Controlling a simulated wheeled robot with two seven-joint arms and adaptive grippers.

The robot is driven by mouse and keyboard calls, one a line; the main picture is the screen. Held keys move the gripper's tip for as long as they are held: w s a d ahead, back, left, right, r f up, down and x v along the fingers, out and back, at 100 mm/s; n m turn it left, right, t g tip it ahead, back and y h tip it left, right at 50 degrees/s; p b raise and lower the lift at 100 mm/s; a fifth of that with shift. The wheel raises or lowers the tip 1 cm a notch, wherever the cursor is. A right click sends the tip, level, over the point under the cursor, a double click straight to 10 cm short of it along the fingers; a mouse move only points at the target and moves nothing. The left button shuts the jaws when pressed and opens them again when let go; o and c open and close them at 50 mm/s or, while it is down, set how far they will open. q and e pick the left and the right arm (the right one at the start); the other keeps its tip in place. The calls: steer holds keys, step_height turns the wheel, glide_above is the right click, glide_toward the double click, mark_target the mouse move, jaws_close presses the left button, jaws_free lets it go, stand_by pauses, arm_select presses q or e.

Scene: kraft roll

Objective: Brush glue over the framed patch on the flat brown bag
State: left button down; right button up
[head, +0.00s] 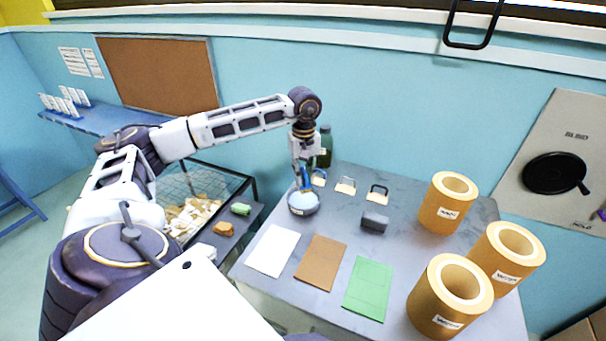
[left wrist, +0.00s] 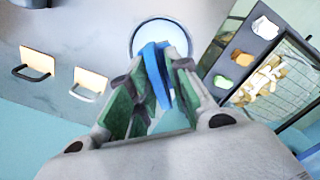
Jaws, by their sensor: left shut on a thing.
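The flat brown bag (head: 320,262) lies on the grey table between a white sheet and a green one. I cannot make out a framed patch on it. A round bowl (head: 303,207) with pale blue-white content stands behind the bag. My left gripper (head: 303,178) is above the bowl, shut on the blue brush (head: 306,184). In the left wrist view the blue brush (left wrist: 156,75) sits between the fingers (left wrist: 155,95), over the bowl (left wrist: 146,50). The brush's lower end is hidden, so I cannot tell whether it touches the content. My right gripper is not in view.
The white sheet (head: 273,250) and green sheet (head: 368,289) flank the bag. A grey block (head: 374,223), handled stamps (head: 346,187) and a green bottle (head: 325,147) stand behind. Large kraft rolls (head: 450,293) fill the right side. A wire basket (head: 196,217) stands left.

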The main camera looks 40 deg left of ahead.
mark_target(303, 188)
arm_select(q)
steer(key=shift+f, duration=0.2)
stand_by(0.4)
steer(key=shift+f+b, duration=1.55)
steer(key=shift+f, duration=1.3)
steer(key=shift+f+b, duration=0.4)
steer(key=shift+f, duration=0.1)
stand_by(0.4)
steer(key=shift+r+p, duration=1.9)
steer(key=shift+r, duration=1.65)
steer(key=shift+f, duration=0.1)
